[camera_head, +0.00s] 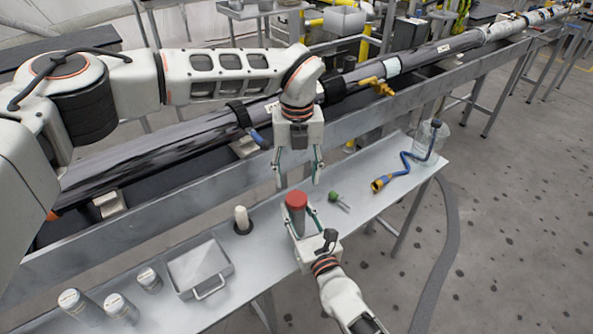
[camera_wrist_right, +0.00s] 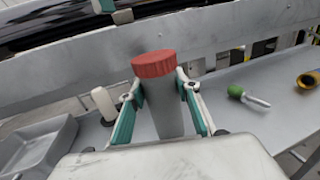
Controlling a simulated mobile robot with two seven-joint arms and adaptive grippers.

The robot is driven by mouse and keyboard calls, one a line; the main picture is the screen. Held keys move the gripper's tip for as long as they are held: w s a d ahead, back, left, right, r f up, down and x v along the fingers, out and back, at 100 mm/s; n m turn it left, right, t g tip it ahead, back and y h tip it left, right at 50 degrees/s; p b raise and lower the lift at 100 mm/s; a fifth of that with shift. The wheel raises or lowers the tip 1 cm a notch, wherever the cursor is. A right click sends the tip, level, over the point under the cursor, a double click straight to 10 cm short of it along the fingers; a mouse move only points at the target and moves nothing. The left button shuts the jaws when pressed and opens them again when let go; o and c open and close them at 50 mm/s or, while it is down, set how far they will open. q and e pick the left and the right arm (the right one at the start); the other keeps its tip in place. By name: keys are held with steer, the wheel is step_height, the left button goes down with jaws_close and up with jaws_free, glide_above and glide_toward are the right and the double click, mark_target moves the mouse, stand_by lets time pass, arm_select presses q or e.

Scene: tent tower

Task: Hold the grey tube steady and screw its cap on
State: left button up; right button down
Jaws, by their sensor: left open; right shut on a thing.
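The grey tube (camera_head: 298,221) stands upright over the metal shelf, with a red cap (camera_head: 296,199) on its top end. Both also show in the right wrist view, the tube (camera_wrist_right: 166,112) below the cap (camera_wrist_right: 154,64). I cannot tell whether the cap is screwed tight. My right gripper (camera_head: 300,224) is shut on the tube, with a teal-padded finger on each side in the right wrist view (camera_wrist_right: 160,105). My left gripper (camera_head: 298,180) is open and empty, pointing down just above the cap, apart from it.
A white cylinder (camera_head: 241,218) on a dark base and a metal tray (camera_head: 200,267) stand to the left. Several grey canisters (camera_head: 150,280) are at the lower left. A green-handled tool (camera_head: 335,197) and a blue hose (camera_head: 407,163) lie to the right. A long dark pipe (camera_head: 165,150) runs behind.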

mark_target(296, 197)
arm_select(q)
steer(key=n, duration=0.7)
steer(key=shift+r, duration=0.2)
steer(key=n, duration=0.3)
steer(key=shift+a+r+n, duration=0.1)
steer(key=shift+n, duration=0.3)
steer(key=n, duration=0.4)
steer(key=shift+r, duration=0.15)
steer(key=shift+w+f, duration=0.1)
steer(key=shift+f, duration=3.95)
